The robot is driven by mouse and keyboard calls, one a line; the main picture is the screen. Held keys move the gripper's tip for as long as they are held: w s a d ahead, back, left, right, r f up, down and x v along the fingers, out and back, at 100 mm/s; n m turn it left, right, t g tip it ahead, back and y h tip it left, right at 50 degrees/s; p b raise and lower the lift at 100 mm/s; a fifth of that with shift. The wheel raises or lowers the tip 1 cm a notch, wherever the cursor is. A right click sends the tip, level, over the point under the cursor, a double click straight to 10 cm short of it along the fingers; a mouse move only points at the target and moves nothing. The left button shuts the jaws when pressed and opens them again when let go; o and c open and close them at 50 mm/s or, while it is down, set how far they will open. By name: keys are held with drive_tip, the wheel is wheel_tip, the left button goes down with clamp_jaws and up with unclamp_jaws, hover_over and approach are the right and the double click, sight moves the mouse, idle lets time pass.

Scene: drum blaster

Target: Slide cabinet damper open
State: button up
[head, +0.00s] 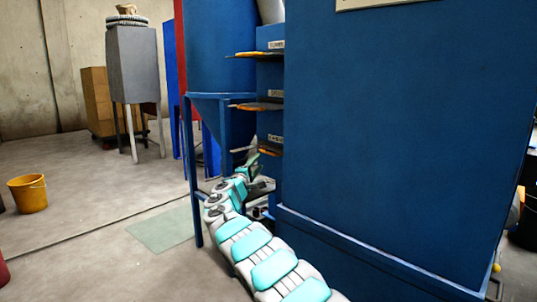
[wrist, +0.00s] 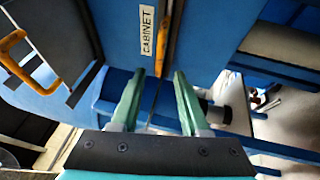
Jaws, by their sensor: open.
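The cabinet damper (head: 270,151) is the lowest of three thin plates standing out from the blue duct in the head view. In the wrist view its orange handle edge (wrist: 162,48) is seen nearly edge-on beside the white CABINET label (wrist: 147,31). My gripper (wrist: 159,74) is open, with one green finger on each side of the line of that edge. The handle's near end shows between the fingertips; I cannot tell whether either finger touches it. In the head view my gripper (head: 256,147) is small and partly hidden at the damper.
Two similar dampers, the middle one (head: 262,106) and the top one (head: 260,54), sit above. An orange handle (wrist: 14,52) shows at left in the wrist view. A large blue cabinet (head: 400,130) stands right of my arm and a blue leg (head: 195,180) left. Open floor lies left.

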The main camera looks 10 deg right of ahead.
sight(266, 152)
drive_tip(key=p+x, duration=0.2)
drive_tip(key=x, duration=0.4)
drive_tip(key=shift+w+r+p, duration=0.15)
drive_tip(key=shift+r+p, duration=0.05)
drive_tip(key=shift+p, duration=0.2)
drive_tip(key=shift+w+d+f+p, duration=0.1)
drive_tip(key=shift+w+d+p, duration=0.2)
drive_tip(key=shift+w, duration=0.15)
clamp_jaws()
drive_tip(key=shift+d, duration=0.1)
idle(1.0)
